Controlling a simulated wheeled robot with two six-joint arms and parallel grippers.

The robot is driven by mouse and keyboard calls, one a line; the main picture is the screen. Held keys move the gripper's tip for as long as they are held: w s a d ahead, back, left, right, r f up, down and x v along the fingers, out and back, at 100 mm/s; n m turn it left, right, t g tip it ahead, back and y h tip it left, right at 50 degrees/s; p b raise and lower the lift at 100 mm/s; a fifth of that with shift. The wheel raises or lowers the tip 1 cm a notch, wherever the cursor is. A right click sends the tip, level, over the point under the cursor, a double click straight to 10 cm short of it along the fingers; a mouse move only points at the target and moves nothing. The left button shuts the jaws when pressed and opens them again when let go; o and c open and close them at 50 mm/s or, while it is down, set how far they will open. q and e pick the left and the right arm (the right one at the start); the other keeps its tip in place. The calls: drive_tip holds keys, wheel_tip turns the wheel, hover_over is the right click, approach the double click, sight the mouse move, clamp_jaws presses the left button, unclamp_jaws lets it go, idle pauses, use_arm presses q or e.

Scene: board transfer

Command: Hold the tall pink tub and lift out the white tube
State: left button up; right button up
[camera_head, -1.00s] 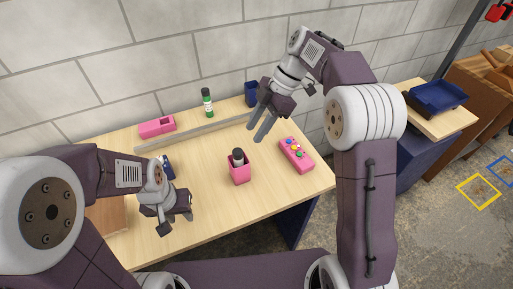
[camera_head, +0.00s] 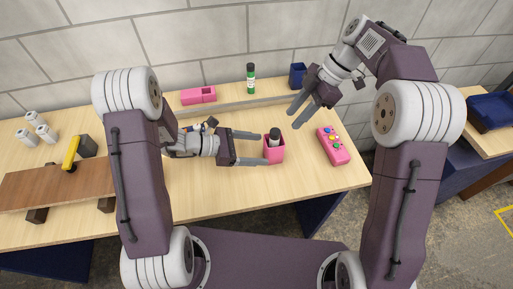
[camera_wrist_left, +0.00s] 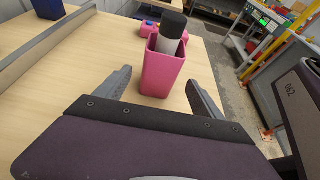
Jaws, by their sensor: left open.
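The tall pink tub (camera_head: 274,155) stands upright on the table. The white tube (camera_head: 273,141) with a black cap stands in it, its lower part hidden by the tub. The wrist view shows the tub (camera_wrist_left: 163,76) and the tube (camera_wrist_left: 170,33), which leans slightly. My left gripper (camera_head: 264,149) is open and empty, its fingers pointing right, with the tips at the tub's left side. In the wrist view the left gripper's fingers (camera_wrist_left: 160,80) appear on either side of the tub, with gaps. My right gripper (camera_head: 295,117) is open and empty, above and right of the tub.
A pink pad with coloured buttons (camera_head: 333,147) lies right of the tub. A green bottle (camera_head: 251,78), a pink box (camera_head: 198,95) and a blue cup (camera_head: 298,75) stand behind the grey rail (camera_head: 225,110). A brown board (camera_head: 60,186) and white cylinders (camera_head: 38,127) are at left.

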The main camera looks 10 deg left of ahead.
sight(281, 151)
use_arm(q)
drive_tip(key=x, duration=0.9)
drive_tip(key=shift+w+d+f, duration=0.1)
drive_tip(key=shift+f, duration=0.05)
